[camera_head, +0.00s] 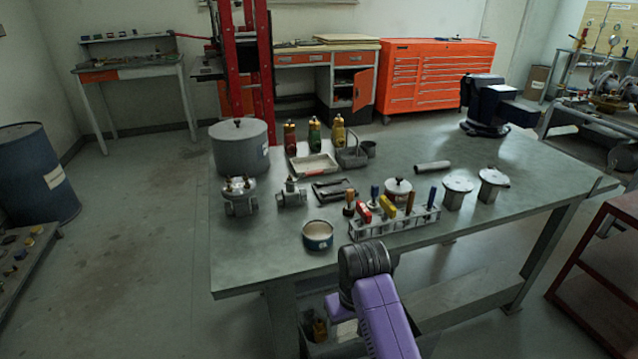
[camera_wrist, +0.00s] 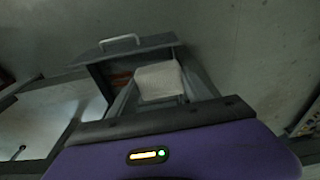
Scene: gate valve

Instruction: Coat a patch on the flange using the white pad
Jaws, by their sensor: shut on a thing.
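The white pad (camera_wrist: 158,80) is a pale block seen in the wrist view between the two fingers of my gripper (camera_wrist: 160,93), which is shut on it. A pale block shows below the table's front edge in the head view (camera_head: 346,328), left of my purple arm; it looks like the same pad. The pad is over or inside an open drawer (camera_wrist: 140,43) with a pale handle. I cannot tell for sure which part is the flange; metal valve bodies (camera_head: 240,196) stand on the table's left.
The grey table (camera_head: 270,262) carries a rack of coloured-handled tools (camera_head: 395,226), a blue tin (camera_head: 317,235), a large pot (camera_head: 239,146), bottles and trays. Its front edge is close to my arm. A red cart (camera_head: 610,260) stands at the right, and flanged pipework (camera_head: 608,84) behind it.

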